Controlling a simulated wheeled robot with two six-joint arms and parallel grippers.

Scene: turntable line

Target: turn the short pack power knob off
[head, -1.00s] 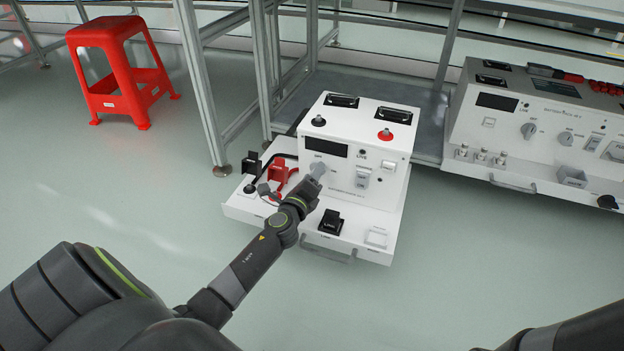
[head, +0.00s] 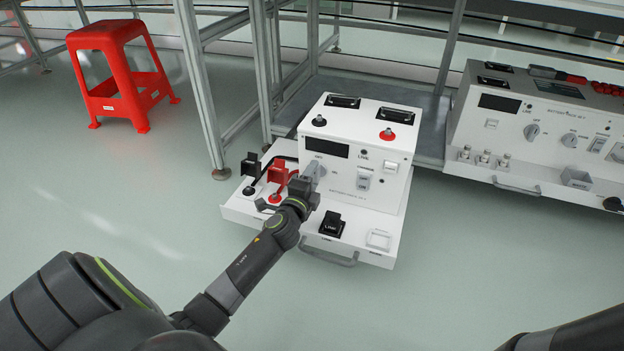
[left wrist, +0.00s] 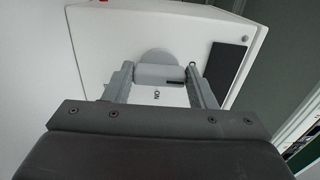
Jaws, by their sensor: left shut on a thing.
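The short pack (head: 392,187) is a white box with a dark display, a grey power knob (left wrist: 158,63), switches and two top terminals. My left gripper (left wrist: 161,75) is shut on the power knob, with one finger on each side of its grip bar in the left wrist view. In the head view the left gripper (head: 311,182) reaches the pack's front panel and covers most of the knob. A dark mark shows on the knob, and an ON label is on the panel near it. My right gripper is outside the frames; only part of that arm shows.
The pack has a front ledge with a black switch (head: 332,223), red and black plugs and a handle. A longer white pack (head: 510,125) with its own knobs stands at right. Metal posts (head: 200,90) and a red stool (head: 118,75) are behind left.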

